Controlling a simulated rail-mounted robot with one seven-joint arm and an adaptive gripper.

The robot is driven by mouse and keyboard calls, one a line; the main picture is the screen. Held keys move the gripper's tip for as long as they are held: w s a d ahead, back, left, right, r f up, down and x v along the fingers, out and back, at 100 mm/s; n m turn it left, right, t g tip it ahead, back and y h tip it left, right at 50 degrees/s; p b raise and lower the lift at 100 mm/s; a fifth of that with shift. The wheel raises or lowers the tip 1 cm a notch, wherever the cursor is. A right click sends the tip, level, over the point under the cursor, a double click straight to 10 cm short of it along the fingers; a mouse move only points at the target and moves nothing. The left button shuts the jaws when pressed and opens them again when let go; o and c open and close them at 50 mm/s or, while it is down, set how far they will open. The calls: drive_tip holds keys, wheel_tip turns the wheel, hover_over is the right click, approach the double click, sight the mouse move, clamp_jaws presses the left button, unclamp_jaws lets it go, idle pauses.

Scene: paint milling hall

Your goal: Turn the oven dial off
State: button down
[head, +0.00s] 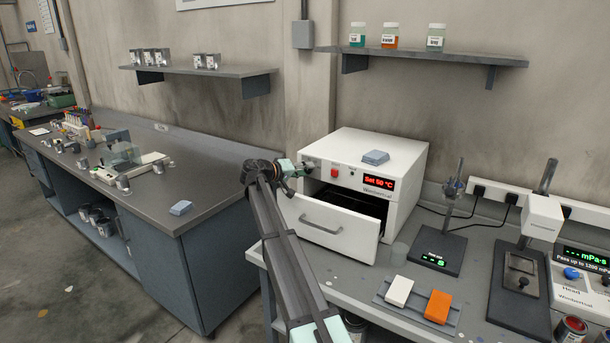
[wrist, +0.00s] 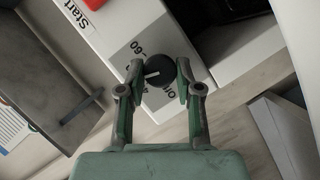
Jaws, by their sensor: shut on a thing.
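The oven (head: 405,158) is a white box on the right bench, with a lit red display (head: 379,182) reading "Set 50 °C". My gripper (head: 298,169) is at the left end of its front panel and covers the dial in the head view. In the wrist view the black round dial (wrist: 158,74) sits between the two fingertips of my gripper (wrist: 160,68), which is shut on it. A white pointer line shows on the dial. Printed marks beside it include "60" and what looks like "off". I cannot tell which mark the pointer meets.
The oven's front drawer (head: 325,222) stands pulled out below the panel. A red button (head: 334,172) is right of the dial. A blue-grey block (head: 376,157) lies on the oven. White (head: 398,291) and orange (head: 438,306) blocks lie on a tray in front. A wall shelf (head: 430,56) is above.

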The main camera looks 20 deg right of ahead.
drive_tip(key=n, duration=0.1)
drive_tip(key=n+h+b, duration=0.1)
drive_tip(key=n, duration=0.1)
drive_tip(key=n+h, duration=0.1)
drive_tip(key=shift+f+n, duration=0.25)
drive_tip(key=shift+n, duration=0.15)
drive_tip(key=shift+b, duration=0.3)
drive_tip(key=c, duration=0.8)
unclamp_jaws()
drive_tip(key=shift+r+g, duration=0.1)
drive_tip(key=shift+g, duration=0.3)
